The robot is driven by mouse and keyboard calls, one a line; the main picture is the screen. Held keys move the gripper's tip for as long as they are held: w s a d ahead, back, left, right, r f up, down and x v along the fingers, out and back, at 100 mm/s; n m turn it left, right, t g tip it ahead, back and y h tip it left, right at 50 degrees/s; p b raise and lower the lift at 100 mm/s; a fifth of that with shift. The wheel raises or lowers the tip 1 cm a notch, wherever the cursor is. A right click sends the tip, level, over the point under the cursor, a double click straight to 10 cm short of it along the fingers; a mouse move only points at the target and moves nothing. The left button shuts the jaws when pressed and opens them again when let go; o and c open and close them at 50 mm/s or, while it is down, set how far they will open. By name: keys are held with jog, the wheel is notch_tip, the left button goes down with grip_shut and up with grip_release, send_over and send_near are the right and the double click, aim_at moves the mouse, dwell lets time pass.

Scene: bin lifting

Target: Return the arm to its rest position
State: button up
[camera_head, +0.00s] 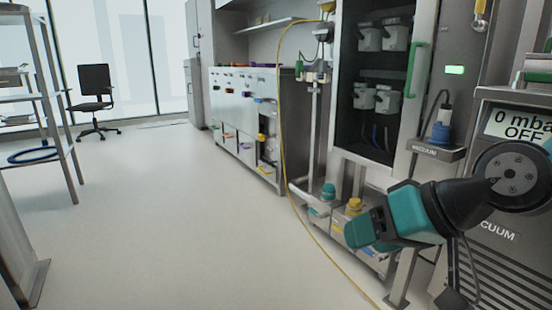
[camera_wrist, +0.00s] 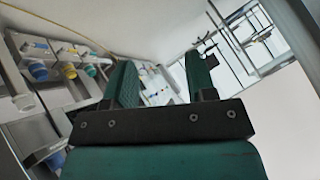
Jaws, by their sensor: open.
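My gripper (camera_head: 358,231) is teal and black and hangs at the right of the head view, in front of the vacuum cabinet. Its tips point left. In the wrist view my gripper (camera_wrist: 160,72) shows two green fingers standing apart, with nothing between them. The gap shows only distant floor and furniture. Part of my arm behind the gripper is dark in the head view, and the rest of the arm is out of view.
A vacuum cabinet (camera_head: 500,255) reading "0 mbar OFF" stands at the right. A glass-fronted cabinet (camera_head: 345,100) is behind. A yellow hose (camera_head: 281,120) runs down onto the floor. A metal shelf rack (camera_head: 62,150) and black chair (camera_head: 95,90) are left. The middle floor is clear.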

jog(key=s+d+r+n+g+h+p, duration=0.1)
jog(key=s+r+n+g+h+p, duration=0.35)
jog(key=s, duration=0.85)
notch_tip(320, 180, up, 37)
jog(key=g+y+p, duration=0.1)
jog(key=p, duration=3.6)
jog(key=shift+w+p, duration=0.3)
jog(key=shift+p, duration=0.1)
